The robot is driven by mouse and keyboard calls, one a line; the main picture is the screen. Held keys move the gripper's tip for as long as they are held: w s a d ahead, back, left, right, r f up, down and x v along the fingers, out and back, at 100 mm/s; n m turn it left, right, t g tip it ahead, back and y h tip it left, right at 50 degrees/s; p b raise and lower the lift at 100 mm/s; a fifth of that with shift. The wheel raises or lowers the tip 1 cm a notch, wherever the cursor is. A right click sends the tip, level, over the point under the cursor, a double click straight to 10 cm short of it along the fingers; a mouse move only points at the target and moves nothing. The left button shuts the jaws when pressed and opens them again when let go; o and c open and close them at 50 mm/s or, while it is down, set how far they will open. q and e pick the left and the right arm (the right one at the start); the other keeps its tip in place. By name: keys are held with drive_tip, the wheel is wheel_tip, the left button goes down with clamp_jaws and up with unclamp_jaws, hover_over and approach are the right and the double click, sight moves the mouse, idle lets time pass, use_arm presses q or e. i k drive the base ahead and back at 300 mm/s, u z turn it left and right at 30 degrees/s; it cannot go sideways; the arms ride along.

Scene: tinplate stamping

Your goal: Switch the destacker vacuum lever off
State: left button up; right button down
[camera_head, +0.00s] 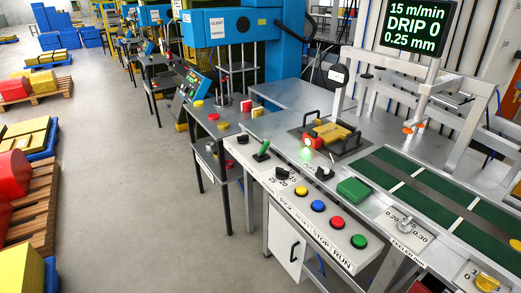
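A small lever with a green handle (262,150) stands on the left part of the grey machine top, its handle leaning up and to the right. It may be the destacker vacuum lever; I can read no label that confirms this. A green lamp (307,152) glows to its right. A black knob (243,138) sits to its left, and another black knob (282,173) sits below and right on the front panel (300,192), beside a dial scale. Neither of my grippers is in view.
A black-handled fixture (331,134) holds a yellow block. A green box (353,190) stands beside the green conveyor (415,184). A display (417,25) reads "DRIP 0". Open floor (130,200) lies left.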

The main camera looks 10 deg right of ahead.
sight(266, 144)
drive_tip(key=k, duration=0.6)
drive_tip(key=z, duration=0.35)
drive_tip(key=i, duration=1.05)
drive_tip(key=u, duration=0.6)
drive_tip(key=i, duration=0.4)
drive_tip(key=u, duration=0.35)
